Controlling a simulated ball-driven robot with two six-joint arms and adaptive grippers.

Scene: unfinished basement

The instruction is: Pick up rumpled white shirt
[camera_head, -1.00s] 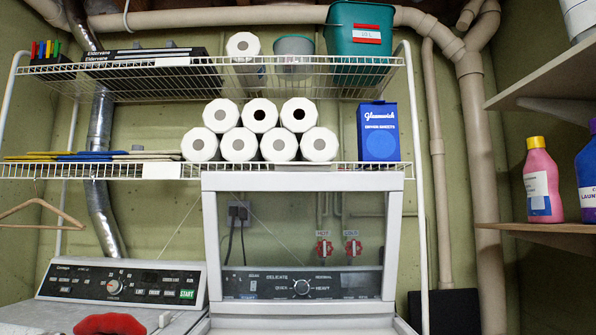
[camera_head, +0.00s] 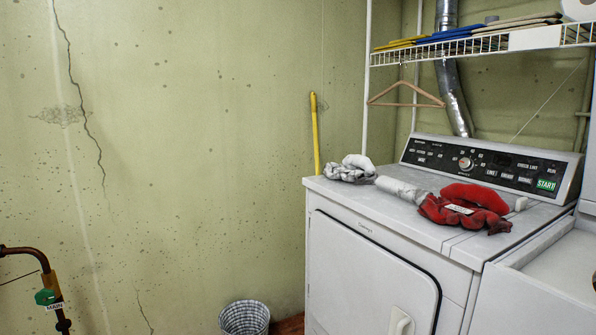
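A rumpled white and grey cloth (camera_head: 351,168), which looks like the white shirt, lies on top of the white dryer (camera_head: 345,201) near its left end. A rumpled red cloth (camera_head: 468,208) with a small white label lies on the same top, further right. A white rolled or tube-like item (camera_head: 402,189) lies between the two cloths. Neither of my grippers shows in the head view.
A wire shelf (camera_head: 480,44) with folded cloths and a hanger (camera_head: 406,95) is above the dryer. A checked basket (camera_head: 244,318) stands on the floor left of it. A yellow handle (camera_head: 315,133) leans on the wall. A pipe with a green valve (camera_head: 46,297) is at far left.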

